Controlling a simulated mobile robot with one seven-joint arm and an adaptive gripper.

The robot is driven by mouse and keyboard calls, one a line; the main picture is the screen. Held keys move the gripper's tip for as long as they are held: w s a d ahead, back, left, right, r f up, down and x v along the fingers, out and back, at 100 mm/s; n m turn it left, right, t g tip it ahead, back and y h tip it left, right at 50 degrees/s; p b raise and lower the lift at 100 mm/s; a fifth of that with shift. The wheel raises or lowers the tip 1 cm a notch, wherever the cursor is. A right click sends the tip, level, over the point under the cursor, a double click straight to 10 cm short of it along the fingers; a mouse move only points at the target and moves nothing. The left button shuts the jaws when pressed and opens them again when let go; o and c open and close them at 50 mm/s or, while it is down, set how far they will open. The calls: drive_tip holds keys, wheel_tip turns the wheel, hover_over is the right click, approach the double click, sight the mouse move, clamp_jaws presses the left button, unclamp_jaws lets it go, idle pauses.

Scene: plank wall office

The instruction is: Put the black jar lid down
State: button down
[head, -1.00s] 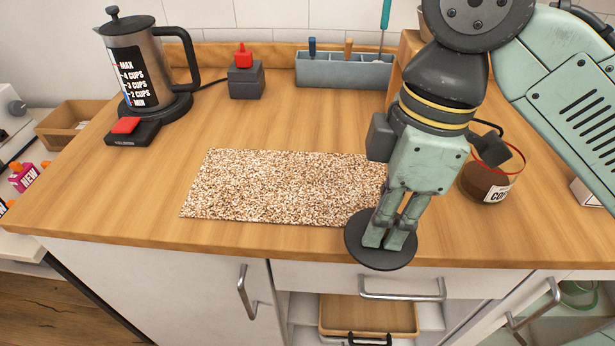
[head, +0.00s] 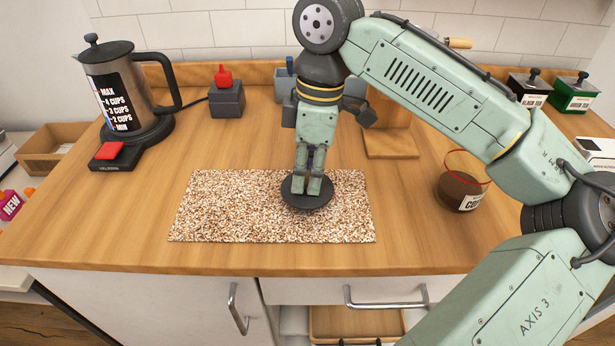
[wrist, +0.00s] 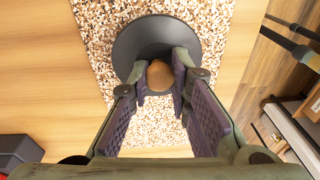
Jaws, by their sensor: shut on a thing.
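The black jar lid (head: 307,201) is a round dark disc over the right part of the speckled mat (head: 220,207). My gripper (head: 307,188) points down and is shut on the lid's knob. In the wrist view the lid (wrist: 126,48) shows around the fingertips, with a brown round knob (wrist: 160,76) between them. The mat (wrist: 100,20) lies below it. I cannot tell whether the lid touches the mat. The open jar (head: 461,192), with a red rim and brown contents, stands to the right on the counter.
A steel kettle (head: 126,90) on its base and a dark box with a red top (head: 226,98) stand at the back left. Black and green tins (head: 573,93) stand at the back right.

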drive_tip(key=shift+f, duration=1.1)
drive_tip(key=c, duration=1.5)
unclamp_jaws()
drive_tip(key=shift+f, duration=0.1)
drive_tip(key=r, duration=0.4)
drive_tip(key=d+r, duration=0.1)
drive_tip(key=r, duration=0.7)
drive_tip(key=shift+w+d+r, duration=0.1)
drive_tip(key=shift+w+d, duration=0.15)
drive_tip(key=shift+w, duration=0.1)
